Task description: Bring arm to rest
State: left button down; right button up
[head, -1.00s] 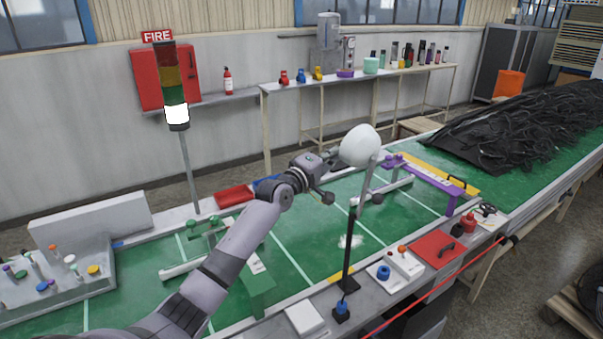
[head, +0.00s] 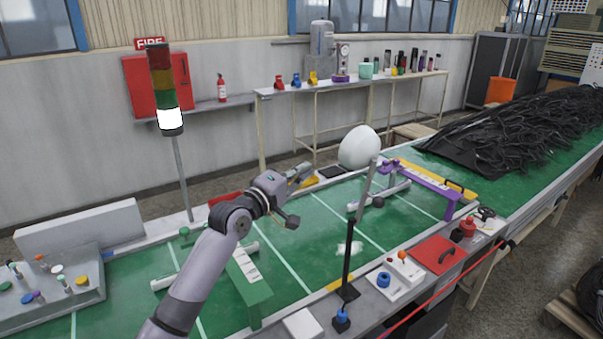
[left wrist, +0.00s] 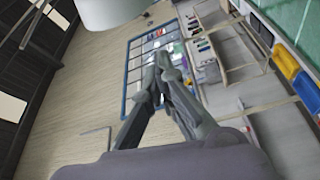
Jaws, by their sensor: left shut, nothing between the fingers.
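My left arm (head: 207,260) reaches in from the bottom left of the head view over the green conveyor. My left gripper (head: 303,170) points to the right and away, in the air above the conveyor's far side. In the left wrist view, the fingertips of the left gripper (left wrist: 162,65) meet, with nothing between them. My right gripper is in neither view.
A signal tower (head: 166,100) stands behind the arm. A white rounded object (head: 360,148) is right of the gripper. A green stand (head: 247,282), a purple stand (head: 435,185) and a black post (head: 348,260) rise from the work area. Black hoses (head: 520,130) lie at right.

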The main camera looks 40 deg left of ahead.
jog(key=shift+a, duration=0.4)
